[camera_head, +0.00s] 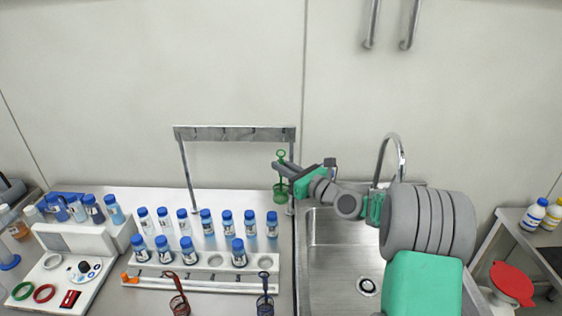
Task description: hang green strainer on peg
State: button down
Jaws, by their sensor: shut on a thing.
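The green strainer (281,192) hangs upright from my gripper (284,169), with its ring at the top and its basket below. My gripper is shut on the strainer's handle. It is close to the right post of the metal peg rack (233,134), a little below the top bar. The bar carries several small pegs, which are hard to make out. I cannot tell how far the strainer is from the rack in depth. A red strainer (179,300) and a dark blue strainer (265,300) are at the front of the bottle rack.
Several blue-capped bottles (207,222) stand below the peg rack, some in a white holder (215,262). A steel sink (335,262) with a tall faucet (391,150) lies to the right. A white device (62,268) with rings is at left.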

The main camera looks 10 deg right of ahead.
jog(key=w+d+f+b, duration=0.1)
jog(key=w+d, duration=0.1)
jog(key=w, duration=0.7)
jog(key=shift+f, duration=0.3)
dwell(0.4)
jog(key=shift+d, duration=0.1)
dwell(0.4)
jog(key=c, duration=1.4)
grip_release()
jog(key=shift+o, duration=0.2)
jog(key=shift+d+b, duration=0.1)
jog(key=shift+b, duration=0.25)
